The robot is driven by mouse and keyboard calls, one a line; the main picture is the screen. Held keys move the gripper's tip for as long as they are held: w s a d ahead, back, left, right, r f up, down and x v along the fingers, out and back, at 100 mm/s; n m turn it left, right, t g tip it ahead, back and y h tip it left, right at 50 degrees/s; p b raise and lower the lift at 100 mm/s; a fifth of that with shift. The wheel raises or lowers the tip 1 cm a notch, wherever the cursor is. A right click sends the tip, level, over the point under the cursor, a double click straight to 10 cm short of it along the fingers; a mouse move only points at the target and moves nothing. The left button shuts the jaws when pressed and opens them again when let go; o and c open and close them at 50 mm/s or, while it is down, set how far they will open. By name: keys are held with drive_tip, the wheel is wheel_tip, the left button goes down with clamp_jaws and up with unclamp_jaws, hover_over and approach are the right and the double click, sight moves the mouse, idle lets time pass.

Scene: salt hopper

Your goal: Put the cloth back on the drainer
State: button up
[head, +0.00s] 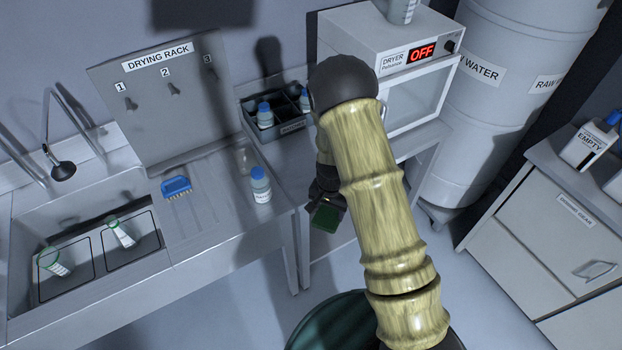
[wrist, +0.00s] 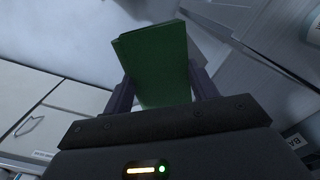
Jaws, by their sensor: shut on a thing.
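My gripper (wrist: 162,92) is shut on a folded green cloth (wrist: 158,60), which sits between its two fingers in the wrist view. In the head view the cloth (head: 326,217) hangs at the fingertips, in front of the sink unit's right end and apart from any surface. The ribbed drainer (head: 205,205) is the grooved area on the steel counter right of the sink, to the left of my gripper. A blue brush (head: 177,187) lies on it. My forearm hides part of the bench behind.
A drying rack board (head: 160,95) rises behind the drainer. The sink (head: 90,255) holds two measuring vessels. A dryer (head: 400,75) and a bottle crate (head: 277,120) are behind my arm.

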drive_tip(key=d+f+n+b, duration=0.2)
drive_tip(key=d+f+n, duration=0.2)
drive_tip(key=d, duration=0.4)
drive_tip(key=shift+d+f+n+b, duration=0.25)
drive_tip(key=shift+n+b, duration=0.1)
drive_tip(key=shift+n, duration=0.35)
